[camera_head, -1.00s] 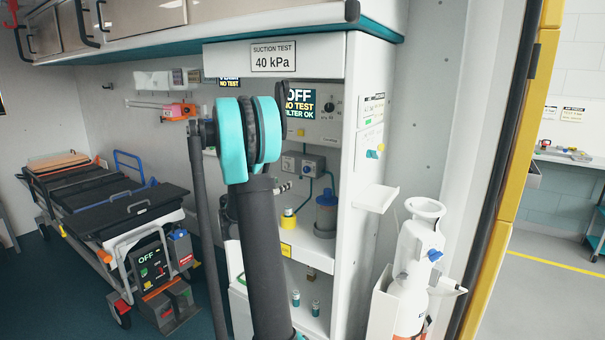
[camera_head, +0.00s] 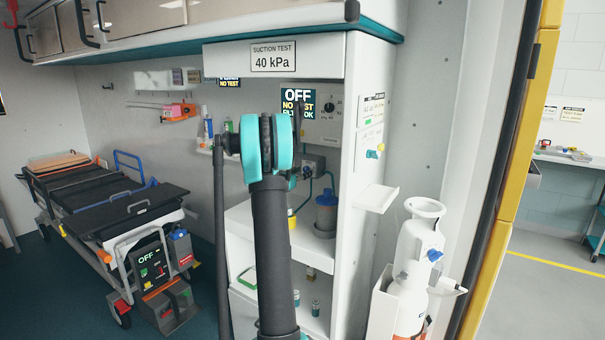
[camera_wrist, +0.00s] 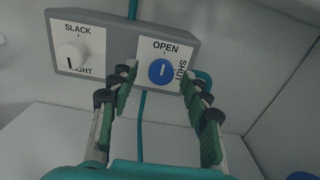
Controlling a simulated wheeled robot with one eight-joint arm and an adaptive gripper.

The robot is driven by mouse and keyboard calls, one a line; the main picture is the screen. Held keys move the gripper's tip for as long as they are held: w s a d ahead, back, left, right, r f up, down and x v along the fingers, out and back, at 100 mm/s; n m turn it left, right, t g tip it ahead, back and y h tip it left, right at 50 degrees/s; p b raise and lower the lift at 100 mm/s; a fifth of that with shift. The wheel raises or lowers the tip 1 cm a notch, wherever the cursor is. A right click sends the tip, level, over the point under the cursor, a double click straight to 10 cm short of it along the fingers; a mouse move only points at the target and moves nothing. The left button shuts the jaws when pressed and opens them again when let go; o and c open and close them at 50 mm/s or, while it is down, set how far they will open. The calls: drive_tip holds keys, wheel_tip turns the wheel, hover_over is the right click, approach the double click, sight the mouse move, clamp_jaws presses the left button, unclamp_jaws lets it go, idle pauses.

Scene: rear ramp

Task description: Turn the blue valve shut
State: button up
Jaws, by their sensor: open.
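The blue valve (camera_wrist: 161,71) is a round blue knob on a white plate, with OPEN printed above it and SHUT to its right. A short white mark on it looks roughly upright, towards OPEN. My gripper (camera_wrist: 160,79) is open, with one green-padded finger to the left of the knob and one to the right. I cannot tell whether the fingertips touch the plate. In the head view the grey valve box (camera_head: 314,164) is partly hidden behind my arm, and my gripper and the knob are not visible there.
A white knob (camera_wrist: 73,56) marked SLACK sits left of the valve on the same box. A teal hose (camera_wrist: 141,125) runs below the box. In the head view, a blue-lidded jar (camera_head: 326,213) stands under it. A white cylinder (camera_head: 415,270) with its own blue knob stands right.

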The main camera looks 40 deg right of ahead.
drive_tip(key=shift+x, duration=0.8)
drive_tip(key=shift+c, duration=0.4)
clamp_jaws()
